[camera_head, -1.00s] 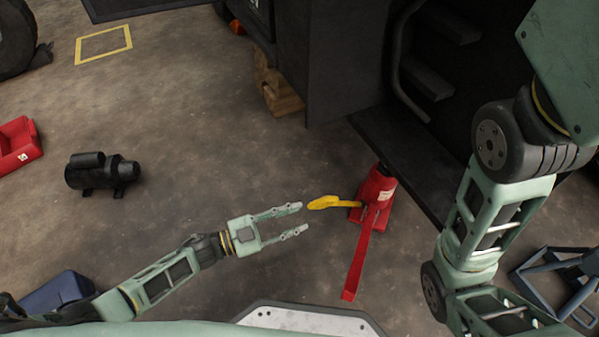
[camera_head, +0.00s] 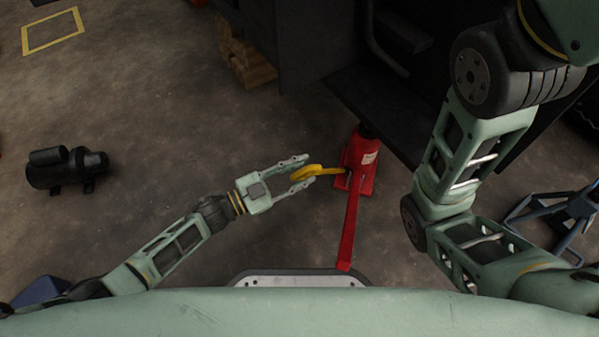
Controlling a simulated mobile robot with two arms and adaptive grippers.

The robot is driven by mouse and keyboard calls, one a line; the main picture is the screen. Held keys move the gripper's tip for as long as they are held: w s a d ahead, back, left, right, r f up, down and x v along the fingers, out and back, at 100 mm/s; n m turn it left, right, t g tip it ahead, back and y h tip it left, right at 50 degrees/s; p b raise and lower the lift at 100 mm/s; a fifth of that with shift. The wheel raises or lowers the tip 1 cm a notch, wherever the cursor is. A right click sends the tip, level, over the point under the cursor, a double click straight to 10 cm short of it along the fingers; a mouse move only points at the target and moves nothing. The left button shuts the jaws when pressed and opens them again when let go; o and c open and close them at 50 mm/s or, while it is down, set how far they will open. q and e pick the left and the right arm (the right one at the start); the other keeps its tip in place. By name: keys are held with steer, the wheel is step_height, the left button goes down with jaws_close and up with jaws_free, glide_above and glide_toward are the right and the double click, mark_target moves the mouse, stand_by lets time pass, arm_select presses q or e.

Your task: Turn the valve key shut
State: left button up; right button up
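The yellow valve key (camera_head: 318,170) sticks out to the left from the red jack (camera_head: 360,163) on the floor. My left gripper (camera_head: 308,170) reaches in from the left, its two fingers spread on either side of the key's broad end. The fingers look apart, with the key between them; whether either finger touches it I cannot tell. My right arm crosses the right side of the view, and its gripper is not in view.
A long red handle (camera_head: 349,228) runs from the jack toward me. A dark forklift step (camera_head: 385,112) stands just behind it. A black motor (camera_head: 66,170) lies at the left, and a blue stand (camera_head: 560,212) is at the right. The floor around the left gripper is clear.

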arm_select(q)
steer(key=shift+c, duration=0.2)
jaws_close()
steer(key=shift+m+g, duration=0.3)
steer(key=shift+m, duration=0.1)
steer(key=m+g, duration=0.2)
steer(key=m, duration=0.1)
steer(key=shift+w+a+m+h, duration=0.1)
steer(key=shift+m+h, duration=0.2)
steer(key=shift+h, duration=0.1)
steer(key=m+g+b, duration=0.1)
steer(key=m+g, duration=0.3)
steer(key=m, duration=0.1)
steer(key=shift+m+g, duration=0.3)
steer(key=shift+m, duration=0.1)
steer(key=m+g+y, duration=0.1)
steer(key=m, duration=0.2)
steer(key=shift+r+g, duration=0.1)
steer(key=shift+g, duration=0.3)
steer(key=shift+m+g+y, duration=1)
steer(key=shift+m+y, duration=0.1)
steer(key=shift+m, duration=0.8)
steer(key=shift+o, duration=0.2)
jaws_free()
